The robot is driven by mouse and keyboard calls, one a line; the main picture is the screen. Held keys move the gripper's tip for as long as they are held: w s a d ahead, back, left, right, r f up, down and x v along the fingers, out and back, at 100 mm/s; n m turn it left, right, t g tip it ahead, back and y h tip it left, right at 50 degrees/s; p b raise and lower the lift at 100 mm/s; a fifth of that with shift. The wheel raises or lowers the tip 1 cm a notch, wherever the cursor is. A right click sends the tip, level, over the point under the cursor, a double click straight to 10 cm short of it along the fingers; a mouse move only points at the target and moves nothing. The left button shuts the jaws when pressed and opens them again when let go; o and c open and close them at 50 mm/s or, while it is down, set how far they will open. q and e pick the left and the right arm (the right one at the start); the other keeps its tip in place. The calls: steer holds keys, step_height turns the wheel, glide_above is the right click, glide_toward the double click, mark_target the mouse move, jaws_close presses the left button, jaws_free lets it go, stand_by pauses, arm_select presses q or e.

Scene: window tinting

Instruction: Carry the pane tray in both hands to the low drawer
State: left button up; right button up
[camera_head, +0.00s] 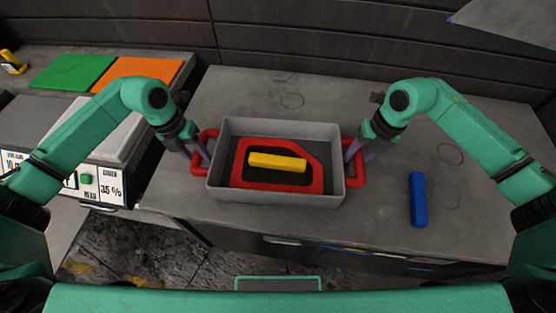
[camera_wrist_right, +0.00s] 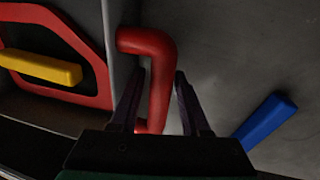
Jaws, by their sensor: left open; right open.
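The grey pane tray (camera_head: 227,194) stands on the workbench, with a red handle at each end. Inside it lies a red-framed dark pane (camera_head: 316,177) with a yellow bar (camera_head: 277,162) on top. My left gripper (camera_head: 202,160) is open at the left handle (camera_head: 200,168). My right gripper (camera_head: 353,155) is open at the right handle (camera_head: 361,170). In the right wrist view the red handle (camera_wrist_right: 161,75) stands between the two spread fingers (camera_wrist_right: 155,92). Whether either finger touches it, I cannot tell.
A blue bar (camera_head: 417,199) lies on the grey workbench (camera_head: 380,215) right of the tray. Drawer fronts with handles (camera_head: 282,240) show below the bench's front edge. Green (camera_head: 72,72) and orange (camera_head: 140,72) sheets and a labelled device (camera_head: 105,178) are at the left.

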arm_select(q)
steer(key=shift+f, duration=0.15)
arm_select(e)
steer(key=shift+f, duration=0.15)
arm_select(q)
steer(key=shift+s, duration=0.15)
arm_select(e)
steer(key=shift+s, duration=0.1)
arm_select(q)
jaws_close()
arm_select(e)
jaws_close()
arm_select(q)
steer(key=shift+r, duration=0.2)
arm_select(e)
steer(key=shift+r, duration=0.2)
stand_by(0.3)
